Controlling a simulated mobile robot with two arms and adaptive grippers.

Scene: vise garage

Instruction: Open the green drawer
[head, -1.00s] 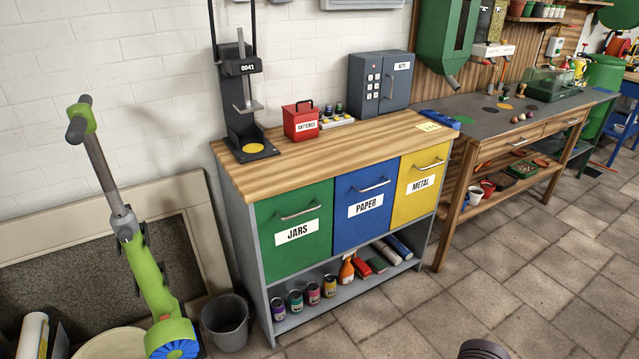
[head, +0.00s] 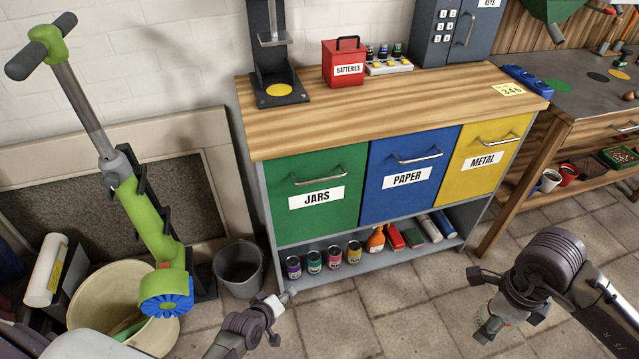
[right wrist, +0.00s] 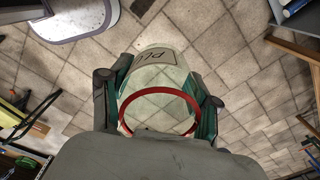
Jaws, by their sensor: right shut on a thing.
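The green drawer (head: 290,230), labelled JARS, is shut flush in the left of the cabinet front. Its silver bar handle (head: 318,180) is clear of both grippers. My left gripper (head: 276,322) is low in front of the cabinet, below and left of the green drawer, apart from it, and looks open and empty. My right gripper (head: 497,318) is at lower right, away from the cabinet, shut on a clear jar (head: 484,326). In the right wrist view the jar (right wrist: 158,82) shows a red ring and a partly readable label between the fingers.
A blue PAPER drawer (head: 405,195) and a yellow METAL drawer (head: 490,178) are shut beside the green one. Cans (head: 333,258) stand on the shelf below. A grey bucket (head: 239,270) and a green trimmer (head: 148,215) stand left. The floor in front is open.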

